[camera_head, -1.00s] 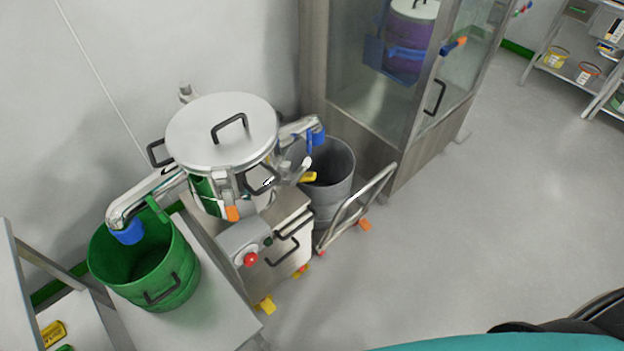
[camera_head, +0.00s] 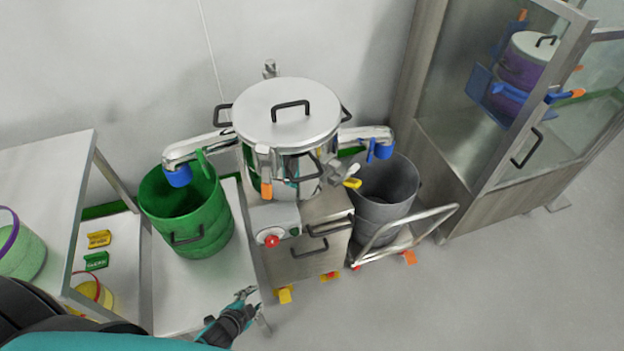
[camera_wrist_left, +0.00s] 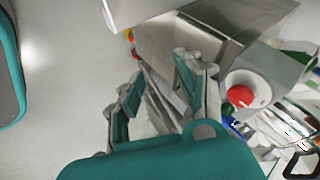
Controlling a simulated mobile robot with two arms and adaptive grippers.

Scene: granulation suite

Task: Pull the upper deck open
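A round steel sifter with a lid (camera_head: 287,108) stands at the centre of the head view. Below the lid are its stacked decks (camera_head: 252,160), with dark handles and an orange-tipped clamp at the front. I cannot clearly tell where the upper deck begins. My left gripper (camera_head: 246,296) is low in front of the machine, left of its base cabinet (camera_head: 305,262), touching nothing visible. In the left wrist view the left gripper (camera_wrist_left: 160,76) has its fingers apart and empty, with the cabinet and red button (camera_wrist_left: 240,95) beyond. My right gripper is not in view.
A green bin (camera_head: 190,232) stands under the left spout, on a table. A grey bin (camera_head: 385,205) stands under the right spout, on a trolley (camera_head: 425,222). A glass-fronted cabinet (camera_head: 425,130) is at right. The floor (camera_head: 450,310) in front is clear.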

